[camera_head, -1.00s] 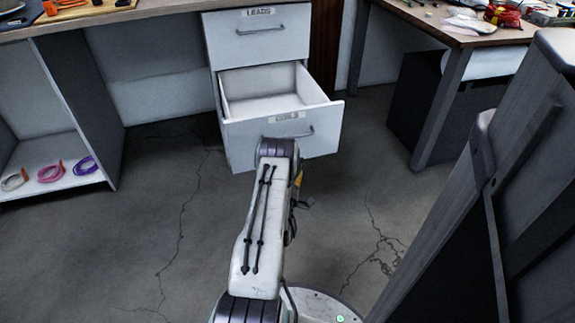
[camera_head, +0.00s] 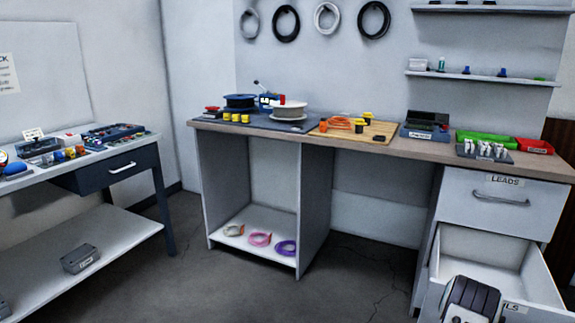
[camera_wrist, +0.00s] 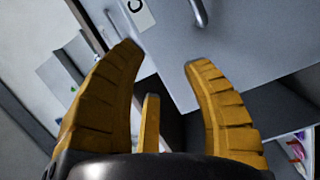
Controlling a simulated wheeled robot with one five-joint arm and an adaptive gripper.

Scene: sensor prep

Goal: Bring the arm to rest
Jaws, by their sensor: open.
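In the wrist view my gripper (camera_wrist: 168,55) is open, its yellow ribbed fingers spread apart with nothing between them. Beyond the fingertips is a pale drawer front (camera_wrist: 240,40) with a metal handle, apart from or close to the fingers; I cannot tell the gap. In the head view only a dark part of my arm shows at the lower right, in front of the open lower drawer (camera_head: 480,252). The fingers are hidden there. The visible inside of that drawer looks empty. The upper drawer labelled LEADS (camera_head: 500,203) is shut.
The workbench (camera_head: 410,151) holds spools, an orange-handled tool, and green and red bins (camera_head: 487,142). Cable coils (camera_head: 259,239) lie on the low shelf beneath. A side table (camera_head: 100,155) stands at left. Open floor (camera_head: 330,285) lies between them.

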